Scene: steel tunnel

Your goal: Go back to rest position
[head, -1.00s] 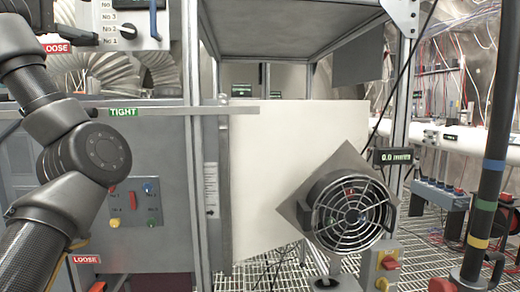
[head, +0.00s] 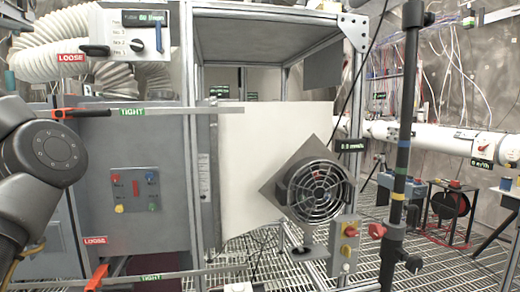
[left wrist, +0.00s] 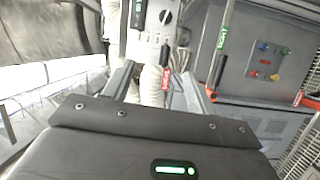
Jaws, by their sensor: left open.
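My left arm shows as a dark rounded joint (head: 52,150) at the left edge of the head view; its gripper is outside that view. In the left wrist view the left gripper (left wrist: 160,80) has its two grey fingers apart with nothing between them. Behind them are a white corrugated hose (left wrist: 152,84) and the grey cabinet (left wrist: 268,75). No right arm or right gripper shows.
A grey cabinet (head: 135,160) with a button panel (head: 135,190) stands ahead on the left. Protruding bars (head: 175,111) carry LOOSE and TIGHT labels. A round fan (head: 318,190) is right of centre. A dark pole (head: 404,130) stands at the right. The floor is metal grating (head: 455,265).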

